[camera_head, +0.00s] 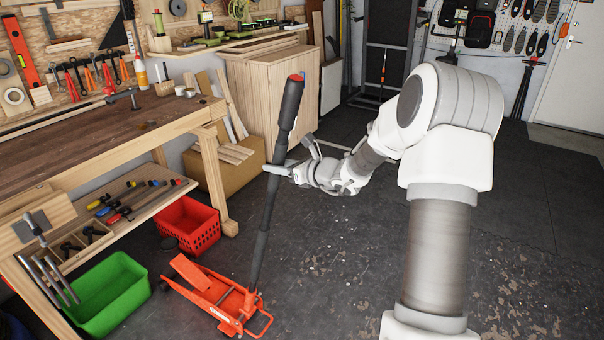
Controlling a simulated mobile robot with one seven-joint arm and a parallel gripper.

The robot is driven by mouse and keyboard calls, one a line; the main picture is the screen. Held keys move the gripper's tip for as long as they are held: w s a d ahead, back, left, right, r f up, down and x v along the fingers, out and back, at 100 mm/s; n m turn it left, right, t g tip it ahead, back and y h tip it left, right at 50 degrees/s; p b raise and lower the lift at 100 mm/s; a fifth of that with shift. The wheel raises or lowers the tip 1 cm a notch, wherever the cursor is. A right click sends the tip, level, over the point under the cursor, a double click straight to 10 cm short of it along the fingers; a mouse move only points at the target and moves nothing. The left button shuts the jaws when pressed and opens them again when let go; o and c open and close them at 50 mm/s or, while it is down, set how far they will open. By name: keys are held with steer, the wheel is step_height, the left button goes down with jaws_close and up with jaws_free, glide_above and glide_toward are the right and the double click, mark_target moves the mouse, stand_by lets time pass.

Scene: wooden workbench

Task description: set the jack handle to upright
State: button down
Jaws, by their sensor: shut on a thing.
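The red floor jack (208,294) stands on the dark floor in front of the workbench. Its long black handle (266,221) rises from the jack's right end. The handle stands steeply, tilted a little to the right at its top, where a thick grip (290,103) with a red end cap shows. My gripper (277,169) is shut on the handle just below the thick grip. My arm reaches to it from the right. The far finger is partly hidden by the handle, and the exact contact is too small to see.
A green bin (113,296) and a red crate (188,226) stand left of the jack, by the wooden workbench (107,150). A wooden cabinet (262,98) stands behind the handle. The floor (335,270) right of the jack is clear.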

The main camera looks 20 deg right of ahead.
steer(key=w+a+r+g+h+p, duration=0.1)
steer(key=w+a+r+p, duration=0.1)
steer(key=w+a+p, duration=0.5)
steer(key=w+a, duration=0.2)
steer(key=w, duration=0.3)
steer(key=shift+w+a+g, duration=0.15)
steer(key=shift+a+g, duration=0.1)
steer(key=shift+g, duration=0.15)
steer(key=shift+r, duration=0.1)
steer(key=c, duration=0.6)
jaws_free()
steer(key=shift+r, duration=0.1)
steer(key=shift+o, duration=0.2)
steer(key=v, duration=1.7)
steer(key=shift+s, duration=0.2)
steer(key=shift+a+r, duration=0.1)
steer(key=shift+r, duration=0.1)
